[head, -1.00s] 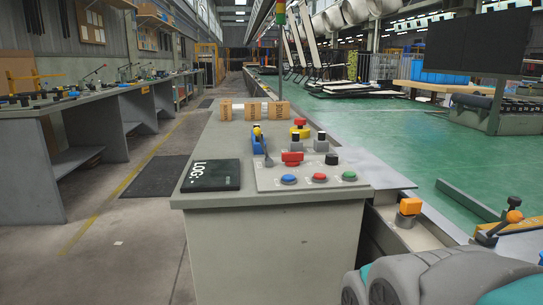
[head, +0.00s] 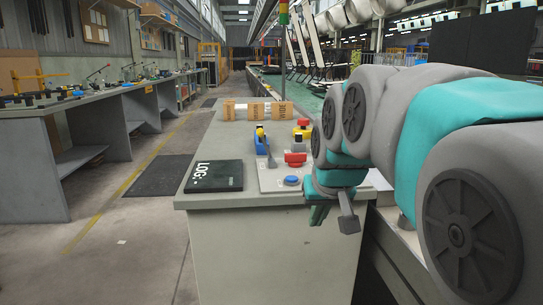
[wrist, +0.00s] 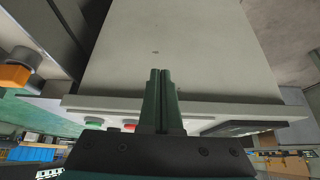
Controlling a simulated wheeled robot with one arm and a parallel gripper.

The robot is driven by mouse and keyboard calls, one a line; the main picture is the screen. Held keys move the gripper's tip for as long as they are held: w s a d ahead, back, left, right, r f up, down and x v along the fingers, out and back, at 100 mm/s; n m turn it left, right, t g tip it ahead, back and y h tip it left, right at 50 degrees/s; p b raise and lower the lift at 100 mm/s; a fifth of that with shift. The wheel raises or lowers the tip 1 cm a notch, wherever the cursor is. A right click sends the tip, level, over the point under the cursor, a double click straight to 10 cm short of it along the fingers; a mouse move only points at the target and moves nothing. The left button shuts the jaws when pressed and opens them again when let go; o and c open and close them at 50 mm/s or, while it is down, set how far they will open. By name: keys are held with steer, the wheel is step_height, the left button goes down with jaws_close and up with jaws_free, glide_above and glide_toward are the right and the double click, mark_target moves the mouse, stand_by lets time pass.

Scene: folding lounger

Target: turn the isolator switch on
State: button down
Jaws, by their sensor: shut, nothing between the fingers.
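A red rotary knob on a yellow base (head: 302,129), which looks like the isolator switch, stands at the back of the control panel in the head view. A red block-shaped control (head: 295,159) sits nearer me. I cannot read labels or tell the switch's setting. My gripper (head: 318,215) is low at the console's front edge, below the panel top and apart from the knob. In the wrist view, its two green fingers (wrist: 161,72) are together and empty, against the pale front face of the console. My arm hides the right part of the panel.
The wrist view shows green (wrist: 93,122) and red (wrist: 129,126) buttons.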

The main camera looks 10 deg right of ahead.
steer(key=w+a+r+t, duration=0.1)
steer(key=w+r+t, duration=0.2)
steer(key=w+r, duration=0.75)
glide_toward(290, 162)
steer(key=f, duration=0.2)
steer(key=f+p, duration=0.1)
steer(key=shift+s+f, duration=0.2)
steer(key=shift+f, duration=0.15)
steer(key=w, duration=0.3)
steer(key=shift+w+f, duration=0.2)
steer(key=shift+f, duration=0.05)
steer(key=shift+w, duration=0.6)
